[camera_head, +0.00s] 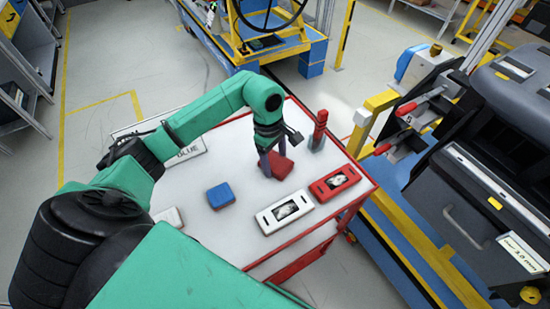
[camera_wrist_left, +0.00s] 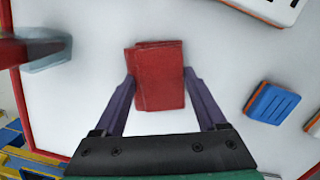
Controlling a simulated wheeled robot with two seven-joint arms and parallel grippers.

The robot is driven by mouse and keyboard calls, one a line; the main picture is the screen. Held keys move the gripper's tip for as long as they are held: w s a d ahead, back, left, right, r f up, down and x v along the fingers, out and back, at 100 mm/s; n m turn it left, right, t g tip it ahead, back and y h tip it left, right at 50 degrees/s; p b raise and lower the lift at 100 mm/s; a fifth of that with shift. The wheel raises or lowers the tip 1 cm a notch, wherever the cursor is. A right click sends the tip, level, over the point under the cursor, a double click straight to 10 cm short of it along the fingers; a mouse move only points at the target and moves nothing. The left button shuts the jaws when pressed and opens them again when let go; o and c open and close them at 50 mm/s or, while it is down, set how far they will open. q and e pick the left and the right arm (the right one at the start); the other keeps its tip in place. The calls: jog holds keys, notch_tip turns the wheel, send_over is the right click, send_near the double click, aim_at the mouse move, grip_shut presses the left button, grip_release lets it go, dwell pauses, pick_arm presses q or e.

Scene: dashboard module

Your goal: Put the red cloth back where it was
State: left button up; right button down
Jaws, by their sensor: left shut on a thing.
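The red cloth (camera_head: 282,168) is a small folded block at the white tabletop in the head view. My left gripper (camera_head: 271,168) points down at it. In the left wrist view, the red cloth (camera_wrist_left: 157,75) sits between the two purple fingers of the left gripper (camera_wrist_left: 159,78), which is shut on it. I cannot tell whether the cloth touches the table or is slightly raised. My right gripper is not in view.
The white table has a red rim (camera_head: 364,176). A blue block (camera_head: 220,195), a white device (camera_head: 284,212) and a red device (camera_head: 335,183) lie nearby. A red-handled item (camera_head: 320,128) stands upright at the back right.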

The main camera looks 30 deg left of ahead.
aim_at(271, 160)
pick_arm(q)
jog(key=shift+f, duration=0.2)
jog(key=o, duration=1.2)
jog(key=shift+o, duration=0.2)
jog(key=shift+r, duration=0.1)
jog(key=shift+r, duration=0.25)
jog(key=shift+w+a+r, duration=0.1)
jog(key=shift+r, duration=0.15)
notch_tip(271, 160, up, 11)
jog(key=a+b, duration=0.1)
jog(key=b, duration=0.2)
jog(key=shift+a, duration=0.15)
